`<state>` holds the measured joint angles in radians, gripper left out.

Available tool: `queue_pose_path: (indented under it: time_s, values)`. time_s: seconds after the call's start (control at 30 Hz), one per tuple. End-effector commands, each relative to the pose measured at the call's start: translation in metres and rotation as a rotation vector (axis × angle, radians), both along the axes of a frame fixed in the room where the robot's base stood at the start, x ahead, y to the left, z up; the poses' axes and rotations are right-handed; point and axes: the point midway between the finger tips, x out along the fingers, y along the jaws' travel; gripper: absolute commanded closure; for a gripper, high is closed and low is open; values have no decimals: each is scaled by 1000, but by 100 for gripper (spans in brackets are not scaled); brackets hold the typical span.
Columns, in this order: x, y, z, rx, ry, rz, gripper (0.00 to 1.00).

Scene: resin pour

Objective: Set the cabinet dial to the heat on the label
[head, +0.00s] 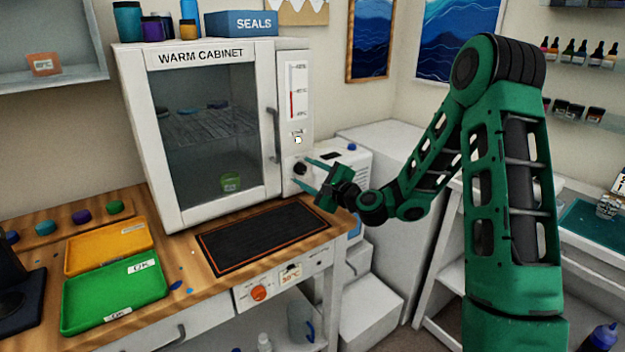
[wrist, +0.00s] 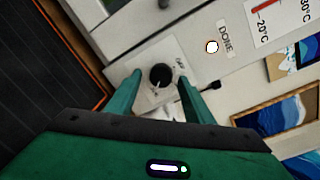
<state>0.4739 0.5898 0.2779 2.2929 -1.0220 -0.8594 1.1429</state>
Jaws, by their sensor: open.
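The warm cabinet (head: 208,135) is white with a glass door, which looks closed. Its dial (head: 300,168) is a small black knob low on the right front panel. In the wrist view the dial (wrist: 160,75) sits on a pale plate with faint print beside it, too small to read for sure. My gripper (head: 303,172) is at the dial. In the wrist view its green fingers (wrist: 159,82) are apart, one on each side of the dial; I cannot tell whether they touch it. A label (head: 291,275) on the bench front seems to read 50°C.
A thermometer strip (head: 291,92) is above the dial, and a DONE marking (wrist: 225,38) with a lit white spot is nearby. A black mat (head: 262,235) lies before the cabinet. An orange knob (head: 259,293) is on the bench front. A green tray (head: 115,293) lies left.

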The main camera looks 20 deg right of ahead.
Motion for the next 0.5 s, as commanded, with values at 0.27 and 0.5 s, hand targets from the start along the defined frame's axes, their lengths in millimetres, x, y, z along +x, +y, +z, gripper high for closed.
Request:
queue_pose_path:
  time_s: [0.27,0.5]
  values:
    - [-39,-17,1,2,6,-4,53]
    - [-78,-32,2,3,6,-6,53]
